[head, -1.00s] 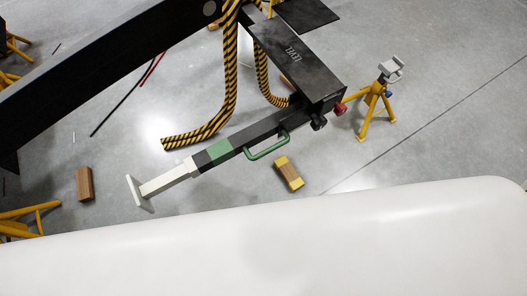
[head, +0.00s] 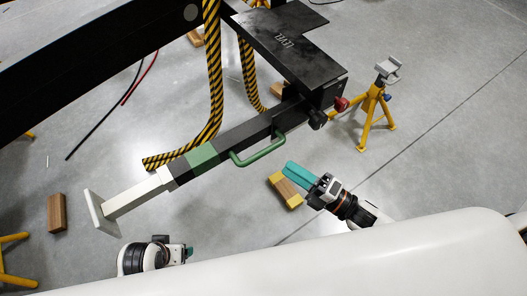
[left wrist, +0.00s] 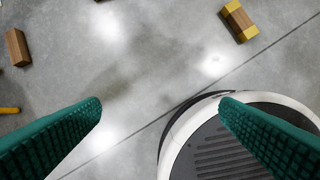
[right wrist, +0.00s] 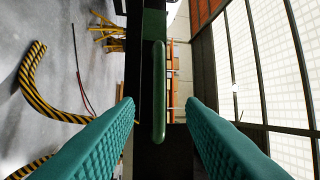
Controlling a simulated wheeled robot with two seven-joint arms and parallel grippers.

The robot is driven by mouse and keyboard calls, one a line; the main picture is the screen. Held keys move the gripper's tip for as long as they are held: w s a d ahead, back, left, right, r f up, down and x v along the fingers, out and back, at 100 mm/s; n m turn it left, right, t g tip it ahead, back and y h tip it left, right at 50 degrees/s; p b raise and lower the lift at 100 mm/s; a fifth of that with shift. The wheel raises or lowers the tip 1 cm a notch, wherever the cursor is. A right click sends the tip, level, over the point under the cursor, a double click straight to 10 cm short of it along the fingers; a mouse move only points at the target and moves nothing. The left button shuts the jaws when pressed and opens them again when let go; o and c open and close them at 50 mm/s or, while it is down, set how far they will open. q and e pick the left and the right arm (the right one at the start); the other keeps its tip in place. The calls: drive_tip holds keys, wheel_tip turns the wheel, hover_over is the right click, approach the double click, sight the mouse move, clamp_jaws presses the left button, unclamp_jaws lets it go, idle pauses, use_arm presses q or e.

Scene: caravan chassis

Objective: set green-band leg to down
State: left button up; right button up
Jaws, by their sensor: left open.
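The green-band leg (head: 225,143) lies stretched out sideways from the chassis, roughly level. Its green band (head: 203,157) is at mid-length, and its white inner tube (head: 135,193) ends in a square foot plate (head: 97,211) at the left. A green handle (head: 262,152) is fixed along its near side. My right gripper (head: 291,168) is below and right of the handle, apart from it. In the right wrist view its fingers (right wrist: 160,105) are open, with the handle (right wrist: 159,95) ahead between them. My left gripper (head: 188,252) is low, near the foot plate; its fingers (left wrist: 160,108) are open and empty.
A black chassis beam (head: 100,55) crosses the upper left. Striped hoses (head: 213,80) hang behind the leg. A yellow stand (head: 373,110) is at the right. Wooden blocks (head: 57,213) lie on the floor, one with yellow ends (head: 285,190) under my right gripper. A red knob (head: 341,103) is at the leg's root.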

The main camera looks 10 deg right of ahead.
sight(264, 151)
drive_tip(key=x, duration=0.9)
drive_tip(key=shift+w+a, duration=0.1)
drive_tip(key=shift+c, duration=0.6)
clamp_jaws()
